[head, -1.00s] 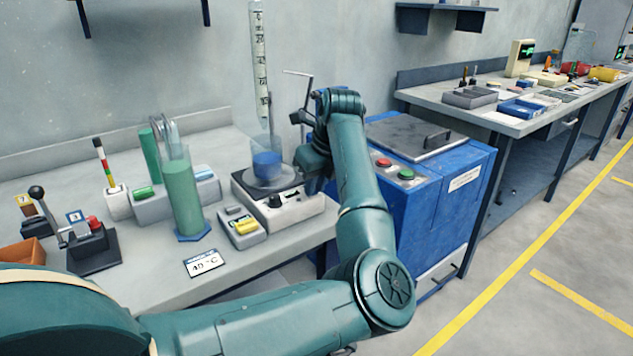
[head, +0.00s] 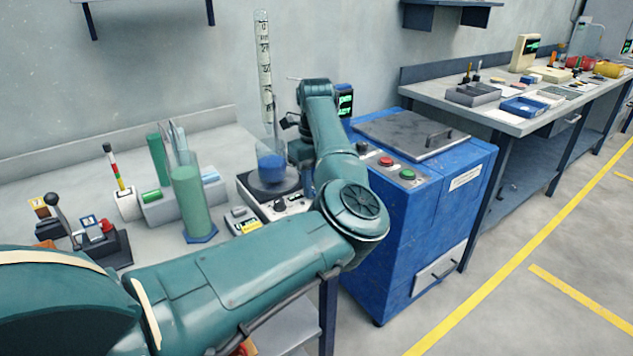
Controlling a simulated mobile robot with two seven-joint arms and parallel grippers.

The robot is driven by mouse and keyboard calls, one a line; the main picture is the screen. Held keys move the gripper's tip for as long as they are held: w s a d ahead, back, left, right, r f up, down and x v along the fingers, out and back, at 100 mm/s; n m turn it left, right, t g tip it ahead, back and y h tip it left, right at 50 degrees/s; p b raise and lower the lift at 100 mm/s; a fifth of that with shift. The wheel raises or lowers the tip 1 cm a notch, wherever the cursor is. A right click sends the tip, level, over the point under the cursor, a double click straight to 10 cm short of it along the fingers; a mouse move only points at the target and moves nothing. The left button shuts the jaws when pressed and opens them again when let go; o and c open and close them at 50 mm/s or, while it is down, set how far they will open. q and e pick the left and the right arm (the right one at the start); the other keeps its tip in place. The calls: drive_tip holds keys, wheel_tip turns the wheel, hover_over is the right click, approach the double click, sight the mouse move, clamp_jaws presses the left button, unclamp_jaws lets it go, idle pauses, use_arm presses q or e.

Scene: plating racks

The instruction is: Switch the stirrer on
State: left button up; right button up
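The stirrer (head: 250,201) is a low pale box with a dark round plate on top, standing at the right end of the grey bench. A glass beaker with blue liquid (head: 271,168) stands on its plate. A dark knob (head: 280,206) shows on its front, and the right part of that front is partly covered by my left arm. My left gripper (head: 297,152) is a dark shape just right of the beaker, above the stirrer's right side. Its fingers are mostly hidden by the wrist, so its opening and any contact do not show. My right gripper is not in view.
A tall graduated tube (head: 263,60) rises behind the beaker. A blue cabinet (head: 415,225) with red and green buttons is close on the right.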

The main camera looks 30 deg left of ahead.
use_arm(q)
drive_tip(key=shift+o, duration=0.5)
drive_tip(key=shift+r, duration=0.1)
wheel_tip(320, 180, up, 13)
drive_tip(key=shift+b, duration=0.3)
